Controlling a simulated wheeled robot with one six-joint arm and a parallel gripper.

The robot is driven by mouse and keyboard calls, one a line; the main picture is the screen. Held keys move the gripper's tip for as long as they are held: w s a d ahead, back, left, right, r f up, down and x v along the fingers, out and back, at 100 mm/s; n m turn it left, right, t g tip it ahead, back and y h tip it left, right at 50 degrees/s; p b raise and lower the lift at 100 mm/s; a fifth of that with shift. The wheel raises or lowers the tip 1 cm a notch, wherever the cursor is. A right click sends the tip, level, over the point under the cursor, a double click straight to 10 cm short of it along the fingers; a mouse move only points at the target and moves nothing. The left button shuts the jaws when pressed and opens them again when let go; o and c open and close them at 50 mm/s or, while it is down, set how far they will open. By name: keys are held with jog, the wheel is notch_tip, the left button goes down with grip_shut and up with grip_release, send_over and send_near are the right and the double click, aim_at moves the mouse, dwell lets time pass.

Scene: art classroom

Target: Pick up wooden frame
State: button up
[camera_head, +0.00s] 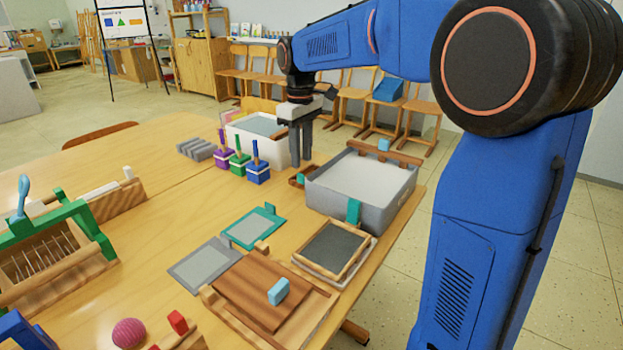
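My gripper (301,163) points straight down over the far part of the table, between the white tub and the grey tub. Its two grey fingers show close side by side, and I cannot tell whether they are open or shut. A small brown wooden piece (296,181) lies just below the fingertips, partly hidden by the grey tub. A wooden frame (307,263) around a dark grey panel lies flat in front of the grey tub, well away from my gripper. I cannot tell which of these two is the task's wooden frame.
The grey tub (398,195) stands right of my gripper, the white tub (240,143) to its left. Purple, green and blue blocks (258,178) with upright handles stand nearby. A teal frame (272,233) and wooden board (235,288) lie nearer.

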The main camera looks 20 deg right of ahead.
aim_at(301, 175)
jog(key=shift+a+f, duration=0.1)
jog(key=shift+f, duration=3.35)
grip_shut()
